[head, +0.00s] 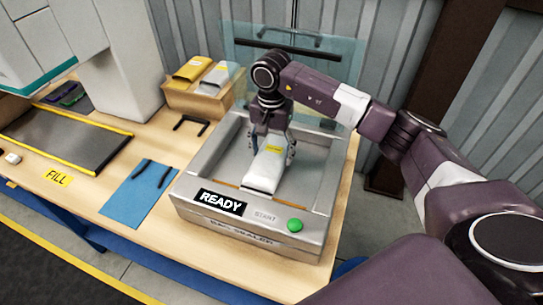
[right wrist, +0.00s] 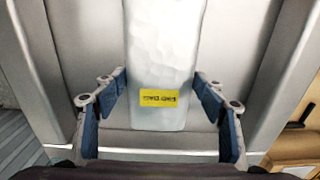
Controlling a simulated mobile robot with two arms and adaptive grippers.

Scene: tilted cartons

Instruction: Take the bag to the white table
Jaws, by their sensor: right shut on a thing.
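A white bag (head: 266,172) with a yellow label lies in the open chamber of a metal bag sealer (head: 255,244). My right gripper (head: 272,150) points down into the chamber and is shut on the bag, with one blue-padded finger on either side. In the right wrist view the bag (right wrist: 163,60) runs up the middle between the fingers (right wrist: 160,108), its yellow label near them. No white table shows in these views. My left gripper is not in view.
The sealer's clear lid (head: 330,62) is raised, above its walls. Its front has a READY sign (head: 221,202) and a green button (head: 295,225). A carton (head: 198,102) holding a yellow bag and a white bag stands behind left. A blue mat (head: 135,196) lies left on the wooden table.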

